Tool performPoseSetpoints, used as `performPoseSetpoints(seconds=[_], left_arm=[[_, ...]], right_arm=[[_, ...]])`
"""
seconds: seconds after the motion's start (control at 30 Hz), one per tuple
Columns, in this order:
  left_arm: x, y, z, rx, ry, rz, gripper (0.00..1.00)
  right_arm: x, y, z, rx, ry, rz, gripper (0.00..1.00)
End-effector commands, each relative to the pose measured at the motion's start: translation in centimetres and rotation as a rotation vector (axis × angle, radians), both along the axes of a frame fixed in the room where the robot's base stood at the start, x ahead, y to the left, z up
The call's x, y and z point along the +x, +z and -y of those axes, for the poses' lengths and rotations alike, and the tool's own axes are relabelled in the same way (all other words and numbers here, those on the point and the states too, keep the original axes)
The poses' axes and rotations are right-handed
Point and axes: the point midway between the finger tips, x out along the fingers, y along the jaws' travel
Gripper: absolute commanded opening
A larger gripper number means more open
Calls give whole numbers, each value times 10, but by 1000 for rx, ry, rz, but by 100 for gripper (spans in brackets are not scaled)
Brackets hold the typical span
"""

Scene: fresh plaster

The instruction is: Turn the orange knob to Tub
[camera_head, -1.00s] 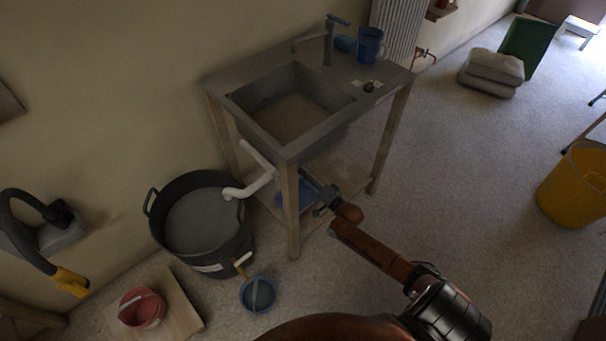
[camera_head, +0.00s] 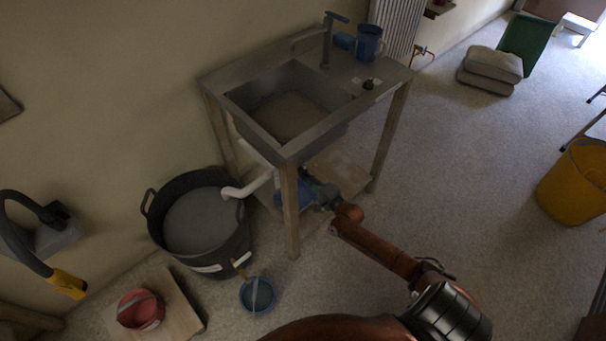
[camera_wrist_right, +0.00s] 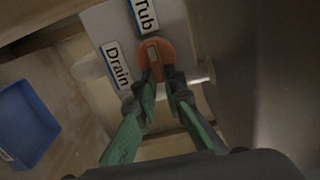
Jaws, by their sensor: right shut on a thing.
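The orange knob (camera_wrist_right: 155,54), round with a pale raised bar across it, sits on a light panel in the right wrist view. The Tub label (camera_wrist_right: 146,15) is above it and the Drain label (camera_wrist_right: 116,66) to its left. The bar's upper end leans toward Tub; its exact setting is hard to tell. My right gripper (camera_wrist_right: 160,76) is shut on the knob, its green fingers at the bar's sides. In the head view my right gripper (camera_head: 322,195) reaches under the sink (camera_head: 319,128), and the knob is hidden there. My left gripper is not in view.
A blue bin (camera_wrist_right: 27,122) is left of the knob. A sink leg (camera_head: 291,212) stands just left of my right gripper. A white pipe (camera_head: 245,187) runs to a black tub (camera_head: 240,243). The floor to the right is open up to the yellow bucket (camera_head: 572,185).

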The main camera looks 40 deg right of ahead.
Motion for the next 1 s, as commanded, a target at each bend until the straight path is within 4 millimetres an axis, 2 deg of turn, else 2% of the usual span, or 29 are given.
performPoseSetpoints(seconds=[0.2,0.23,0.47,0.77,0.87,1.0], left_arm=[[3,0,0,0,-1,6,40],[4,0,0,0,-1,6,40],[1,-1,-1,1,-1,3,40],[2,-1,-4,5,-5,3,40],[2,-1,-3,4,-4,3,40],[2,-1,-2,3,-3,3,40]], right_arm=[[-1,-1,1,2,-1,-2,0],[-1,-1,1,2,-1,-2,11],[0,-1,0,1,-1,-1,27],[-2,-1,0,0,-1,-1,27],[-11,-2,1,0,-1,-2,27],[-35,-2,4,0,-1,-4,27]])
